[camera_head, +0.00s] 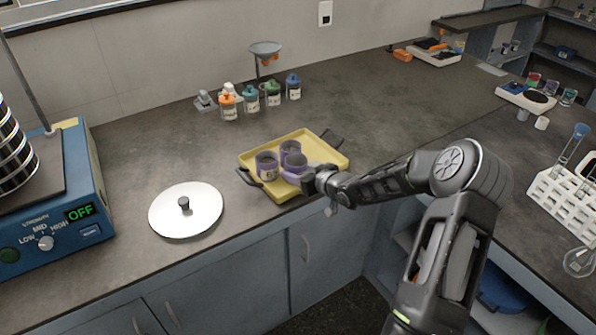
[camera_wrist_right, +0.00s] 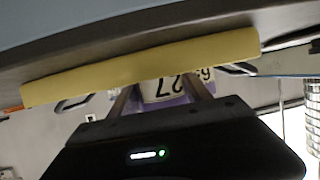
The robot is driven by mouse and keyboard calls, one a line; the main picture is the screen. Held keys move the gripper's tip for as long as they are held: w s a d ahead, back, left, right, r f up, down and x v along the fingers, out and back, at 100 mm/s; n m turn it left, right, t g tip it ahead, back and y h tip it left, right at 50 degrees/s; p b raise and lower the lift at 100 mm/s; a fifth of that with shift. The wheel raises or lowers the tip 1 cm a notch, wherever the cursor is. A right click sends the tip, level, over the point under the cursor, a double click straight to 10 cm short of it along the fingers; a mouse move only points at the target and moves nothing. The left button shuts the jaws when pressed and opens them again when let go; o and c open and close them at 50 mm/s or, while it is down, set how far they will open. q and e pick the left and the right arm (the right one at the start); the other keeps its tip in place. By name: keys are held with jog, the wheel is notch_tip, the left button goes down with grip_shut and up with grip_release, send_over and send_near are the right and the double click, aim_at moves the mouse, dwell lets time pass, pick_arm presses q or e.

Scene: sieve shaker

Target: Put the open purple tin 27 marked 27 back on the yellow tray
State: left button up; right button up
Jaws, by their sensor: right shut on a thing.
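The yellow tray (camera_head: 274,190) lies on the dark bench in the head view. Its rim (camera_wrist_right: 140,65) crosses the right wrist view. Two purple tins stand on it, one at left (camera_head: 266,166) and one at the back (camera_head: 290,148). My right gripper (camera_head: 308,182) is at the tray's front right and is shut on purple tin 27 (camera_head: 292,178). In the right wrist view, the tin's white label (camera_wrist_right: 168,86) reads 27 upside down between the fingers. The tin is over the tray's front part; whether its base touches the tray is hidden. My left gripper is not in view.
A round silver lid (camera_head: 190,212) lies left of the tray. The blue sieve shaker (camera_head: 75,195), reading OFF, stands at far left. Several small jars (camera_head: 252,100) and a funnel stand (camera_head: 265,52) are behind the tray. A white tube rack (camera_head: 565,200) is at far right.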

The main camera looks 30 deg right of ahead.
jog(key=shift+f, duration=0.15)
jog(key=o, duration=1.5)
jog(key=shift+c, duration=0.2)
jog(key=shift+r, duration=0.25)
jog(key=v, duration=1.2)
